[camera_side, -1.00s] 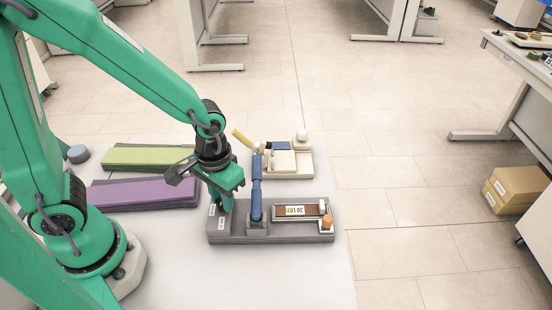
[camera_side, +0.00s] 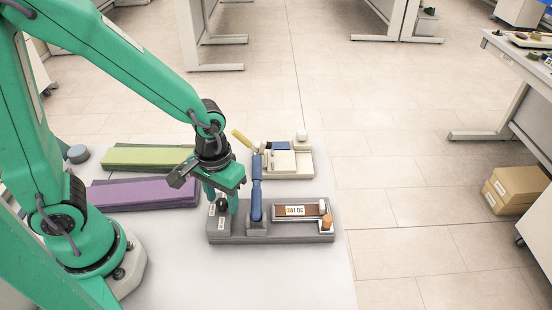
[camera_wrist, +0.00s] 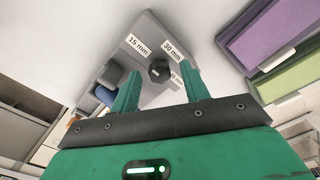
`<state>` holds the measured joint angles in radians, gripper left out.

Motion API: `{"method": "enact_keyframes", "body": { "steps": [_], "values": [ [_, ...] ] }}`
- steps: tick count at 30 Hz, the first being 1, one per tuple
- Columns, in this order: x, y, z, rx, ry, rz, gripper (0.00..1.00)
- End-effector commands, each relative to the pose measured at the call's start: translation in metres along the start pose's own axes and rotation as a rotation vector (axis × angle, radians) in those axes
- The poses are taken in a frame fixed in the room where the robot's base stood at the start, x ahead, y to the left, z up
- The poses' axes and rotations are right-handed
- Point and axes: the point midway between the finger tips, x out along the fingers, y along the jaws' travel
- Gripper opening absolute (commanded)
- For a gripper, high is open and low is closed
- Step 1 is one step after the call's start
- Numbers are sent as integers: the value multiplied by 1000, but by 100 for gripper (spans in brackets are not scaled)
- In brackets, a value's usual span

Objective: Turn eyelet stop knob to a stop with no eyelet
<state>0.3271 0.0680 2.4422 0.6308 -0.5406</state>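The eyelet stop knob (camera_wrist: 158,70) is small and dark and stands at the end of a grey fixture (camera_side: 275,238). Labels reading 15 mm (camera_wrist: 138,44) and 30 mm (camera_wrist: 173,50) lie beside it, with a third label partly hidden. In the side view the knob (camera_side: 222,206) shows dark between my fingers. My gripper (camera_side: 221,204) is open, pointing down over that end of the fixture. In the wrist view its green fingers (camera_wrist: 161,88) are apart, with the knob between and beyond their tips. I cannot tell whether they touch it.
A blue lever (camera_side: 257,190) stands upright close to my gripper's right. A brown strip (camera_side: 312,210) and an orange knob (camera_side: 327,223) are at the fixture's right end. A cream device (camera_side: 290,162) stands behind. Purple (camera_side: 145,194) and green (camera_side: 148,156) blocks lie left.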

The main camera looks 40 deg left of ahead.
Motion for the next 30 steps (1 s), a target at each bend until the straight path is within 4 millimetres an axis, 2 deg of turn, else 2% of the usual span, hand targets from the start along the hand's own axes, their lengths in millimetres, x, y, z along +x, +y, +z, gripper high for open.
{"method": "enact_keyframes", "body": {
  "steps": [11,30],
  "values": [
    [-7,0,0,1,2,1,46],
    [-72,0,0,0,2,1,46]
  ]
}}
